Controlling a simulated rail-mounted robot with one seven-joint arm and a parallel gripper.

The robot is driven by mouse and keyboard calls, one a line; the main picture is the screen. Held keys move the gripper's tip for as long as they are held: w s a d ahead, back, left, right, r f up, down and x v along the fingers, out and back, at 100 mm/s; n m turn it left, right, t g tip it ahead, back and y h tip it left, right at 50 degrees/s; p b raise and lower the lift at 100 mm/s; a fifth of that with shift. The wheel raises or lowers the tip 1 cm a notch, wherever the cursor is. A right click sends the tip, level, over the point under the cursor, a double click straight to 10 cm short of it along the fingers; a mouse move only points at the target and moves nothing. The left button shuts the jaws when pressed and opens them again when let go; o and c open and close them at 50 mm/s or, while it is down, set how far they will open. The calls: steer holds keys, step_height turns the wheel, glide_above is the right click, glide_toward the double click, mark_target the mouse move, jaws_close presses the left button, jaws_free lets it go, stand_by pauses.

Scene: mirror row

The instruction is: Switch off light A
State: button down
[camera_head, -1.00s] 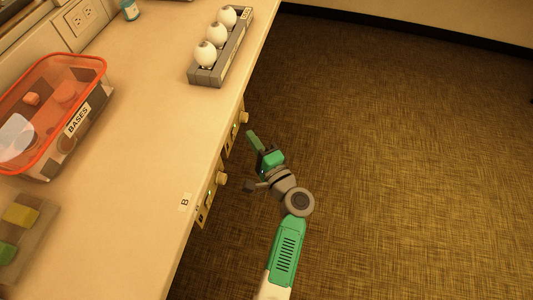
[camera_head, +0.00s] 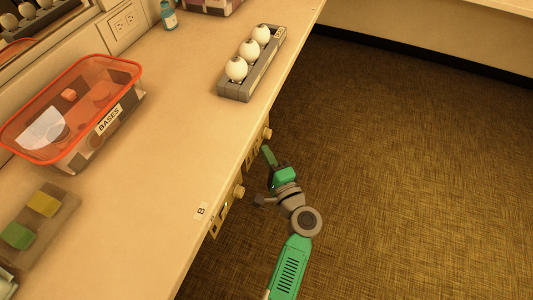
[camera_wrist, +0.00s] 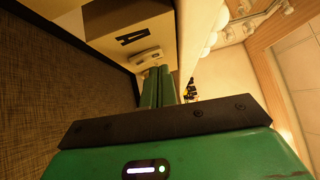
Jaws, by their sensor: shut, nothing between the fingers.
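My gripper (camera_head: 267,151) is shut and empty, its green fingers pointing at the far wall plate (camera_head: 252,153) with a knob (camera_head: 266,134) on the counter's front face. In the wrist view, the shut fingertips (camera_wrist: 162,71) are at or very near a pale raised switch part (camera_wrist: 147,57). I cannot tell whether they touch. A black letter that looks like an A (camera_wrist: 133,38) is beside it. A nearer plate (camera_head: 221,216) has a knob (camera_head: 238,191) and a small green light, below a label B (camera_head: 202,211). No green light is clear on the far plate.
On the counter (camera_head: 170,150) stand a grey holder (camera_head: 235,93) with white bulbs (camera_head: 249,50), an orange-rimmed bin (camera_head: 120,64) marked BASES, a tray of coloured blocks (camera_head: 62,222) and a small bottle (camera_head: 169,17). The floor (camera_head: 410,170) to the right is clear.

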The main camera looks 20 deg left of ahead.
steer(key=s+d+p, duration=0.1)
steer(key=s+d, duration=0.2)
steer(key=d, duration=0.2)
steer(key=s+d+r+p, duration=0.1)
steer(key=s+d, duration=0.2)
steer(key=d, duration=0.2)
steer(key=shift+s+d+r, duration=0.15)
steer(key=shift+d, duration=0.2)
